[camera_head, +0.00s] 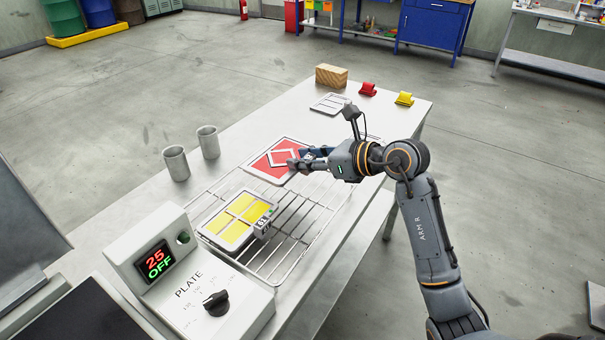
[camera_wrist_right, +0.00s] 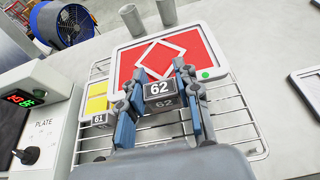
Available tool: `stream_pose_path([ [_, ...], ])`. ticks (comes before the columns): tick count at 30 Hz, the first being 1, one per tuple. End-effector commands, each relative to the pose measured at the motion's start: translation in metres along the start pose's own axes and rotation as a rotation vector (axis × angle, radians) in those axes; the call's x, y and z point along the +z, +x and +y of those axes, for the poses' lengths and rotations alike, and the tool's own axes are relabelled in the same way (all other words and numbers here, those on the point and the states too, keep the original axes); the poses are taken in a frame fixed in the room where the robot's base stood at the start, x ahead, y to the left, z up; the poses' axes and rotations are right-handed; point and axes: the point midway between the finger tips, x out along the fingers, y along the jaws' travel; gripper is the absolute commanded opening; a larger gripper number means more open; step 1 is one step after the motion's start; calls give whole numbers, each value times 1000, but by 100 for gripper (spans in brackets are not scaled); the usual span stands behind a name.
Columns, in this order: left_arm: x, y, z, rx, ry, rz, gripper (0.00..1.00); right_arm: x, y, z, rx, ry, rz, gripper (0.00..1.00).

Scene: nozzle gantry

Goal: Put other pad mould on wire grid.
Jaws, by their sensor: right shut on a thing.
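The red pad mould (camera_head: 270,160) has a white frame and a white diamond outline. It also shows in the right wrist view (camera_wrist_right: 127,68), with a block marked 62 (camera_wrist_right: 159,90). My right gripper (camera_head: 303,161) is shut on this block. The mould is at the far end of the wire grid (camera_head: 301,226), partly over it; I cannot tell whether it touches the wires. The other mould, yellow with a block marked 61 (camera_head: 236,220), lies on the near left part of the grid. My left gripper is in neither view.
A control box marked PLATE (camera_head: 195,285), reading 25 OFF, stands at the near left. Two grey cups (camera_head: 176,163) stand left of the red mould. A wooden block (camera_head: 331,76), a red item (camera_head: 367,90) and a yellow item (camera_head: 404,98) are at the table's far end. The grid's right side is bare.

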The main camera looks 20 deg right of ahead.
Motion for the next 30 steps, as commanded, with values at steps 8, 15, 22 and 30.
stream_pose_path([
  [8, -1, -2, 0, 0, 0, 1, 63, -31, 30, -28, 1, 2, -2, 0],
  [15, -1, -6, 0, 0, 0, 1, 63, -49, 43, -34, 4, 7, -1, 0],
  [22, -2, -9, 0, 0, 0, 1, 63, -68, 50, -35, 1, 1, -1, 0],
  [30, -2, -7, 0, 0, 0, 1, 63, -70, 51, -35, 1, 0, 0, 0],
])
